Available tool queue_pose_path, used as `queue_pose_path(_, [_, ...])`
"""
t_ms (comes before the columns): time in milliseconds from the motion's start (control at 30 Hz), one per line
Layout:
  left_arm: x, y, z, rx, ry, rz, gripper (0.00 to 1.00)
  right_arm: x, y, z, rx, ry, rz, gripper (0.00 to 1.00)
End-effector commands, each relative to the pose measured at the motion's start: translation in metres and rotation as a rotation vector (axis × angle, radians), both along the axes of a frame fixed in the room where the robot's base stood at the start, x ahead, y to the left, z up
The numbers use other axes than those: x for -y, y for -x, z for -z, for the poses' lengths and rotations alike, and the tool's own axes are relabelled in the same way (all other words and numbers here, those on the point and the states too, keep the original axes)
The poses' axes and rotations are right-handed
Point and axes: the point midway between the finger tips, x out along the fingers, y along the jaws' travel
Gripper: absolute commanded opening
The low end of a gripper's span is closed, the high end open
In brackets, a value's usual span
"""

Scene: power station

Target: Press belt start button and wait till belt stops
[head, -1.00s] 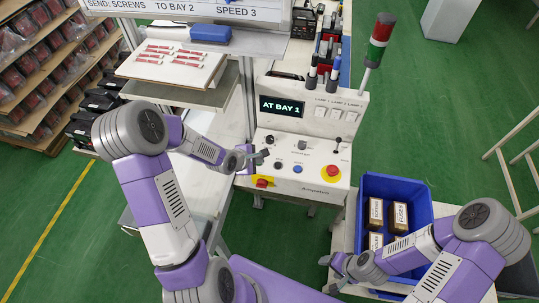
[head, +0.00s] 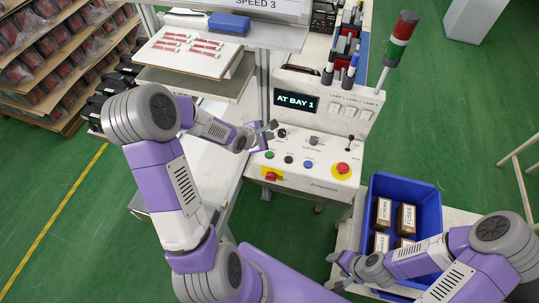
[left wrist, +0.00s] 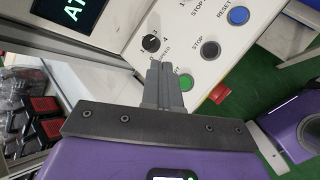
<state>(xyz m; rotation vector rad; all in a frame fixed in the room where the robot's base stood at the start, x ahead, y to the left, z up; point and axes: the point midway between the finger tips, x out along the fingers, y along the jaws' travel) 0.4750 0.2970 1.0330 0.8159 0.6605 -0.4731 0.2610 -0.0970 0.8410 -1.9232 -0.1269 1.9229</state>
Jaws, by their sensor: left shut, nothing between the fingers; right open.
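The control panel (head: 315,178) has a green button (head: 269,155), labelled with what looks like START, in its front left; it also shows in the left wrist view (left wrist: 186,82). A black STOP button (left wrist: 211,49) and a blue RESET button (left wrist: 239,16) sit beside it. The black speed knob (left wrist: 151,43) is just beyond my fingertips. My left gripper (head: 267,136) is shut and empty, above the panel's left edge between knob and green button; contact cannot be told. The display (head: 296,103) reads "AT BAY 1". My right gripper (head: 346,268) is open and empty, left of the blue crate.
The blue crate (head: 436,215) holds several labelled boxes. A red emergency stop (head: 343,168) and a red switch (head: 271,176) on yellow are on the panel. Three pale lamps (head: 350,110) and a red-green beacon (head: 399,40) stand behind. A sign shows "SPEED 3".

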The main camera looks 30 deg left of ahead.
Motion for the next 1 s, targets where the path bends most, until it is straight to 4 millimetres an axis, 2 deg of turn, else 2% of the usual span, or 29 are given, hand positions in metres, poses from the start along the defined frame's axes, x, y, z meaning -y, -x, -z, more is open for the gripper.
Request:
queue_pose_path(533, [0.0,0.0,0.059,0.0,-0.001,0.001,0.0,0.0,0.0,0.071,0.0,0.0,0.0,0.62])
queue_pose_path(733, [0.0,0.0,0.078,-0.001,0.001,0.0,0.0,0.0,0.0,0.082,0.0,0.0,0.0,0.62])
queue_pose_path(1000, [0.0,0.0,0.08,0.0,0.0,0.0,0.0,0.0,0.0,0.083,0.0,0.0,0.0,0.62])
